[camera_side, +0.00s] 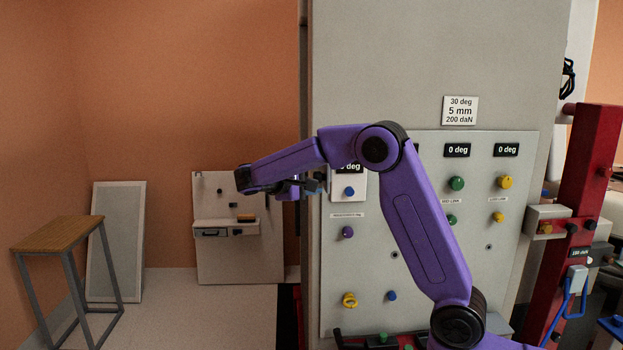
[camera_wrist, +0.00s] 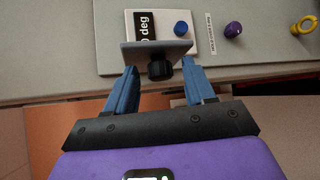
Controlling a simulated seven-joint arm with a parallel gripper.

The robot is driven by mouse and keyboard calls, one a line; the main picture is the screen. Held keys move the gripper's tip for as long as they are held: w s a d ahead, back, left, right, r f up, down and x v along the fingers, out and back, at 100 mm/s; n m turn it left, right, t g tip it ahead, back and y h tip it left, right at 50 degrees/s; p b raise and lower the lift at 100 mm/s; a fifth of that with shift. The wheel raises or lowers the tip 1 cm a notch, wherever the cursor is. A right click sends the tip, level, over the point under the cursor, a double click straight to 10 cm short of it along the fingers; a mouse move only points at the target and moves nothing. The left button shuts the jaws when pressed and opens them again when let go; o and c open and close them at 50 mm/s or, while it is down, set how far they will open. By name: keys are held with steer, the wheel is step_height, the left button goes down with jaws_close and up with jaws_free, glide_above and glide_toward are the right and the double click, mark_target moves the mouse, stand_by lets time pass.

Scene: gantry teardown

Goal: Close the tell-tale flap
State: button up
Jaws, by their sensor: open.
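A small grey plate with a black knob (camera_wrist: 160,69), which looks like the tell-tale flap (camera_wrist: 138,51), stands out from the panel in the wrist view. It appears swung open beside a white "0 deg" plate (camera_wrist: 150,26) with a blue knob (camera_wrist: 181,28). My gripper (camera_wrist: 159,66) is open, its two blue fingers on either side of the black knob. I cannot tell whether they touch it. In the side view my gripper (camera_side: 313,184) is at the panel's left edge, and the flap is hard to make out there.
The grey panel (camera_side: 377,230) carries several coloured knobs, including a purple knob (camera_side: 347,232) and a yellow ring (camera_side: 349,300). A red post (camera_side: 585,190) stands at the right. A stool (camera_side: 58,233) and a white tool board (camera_side: 240,268) stand at the left.

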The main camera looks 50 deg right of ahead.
jaws_close()
steer(key=shift+s, duration=0.1)
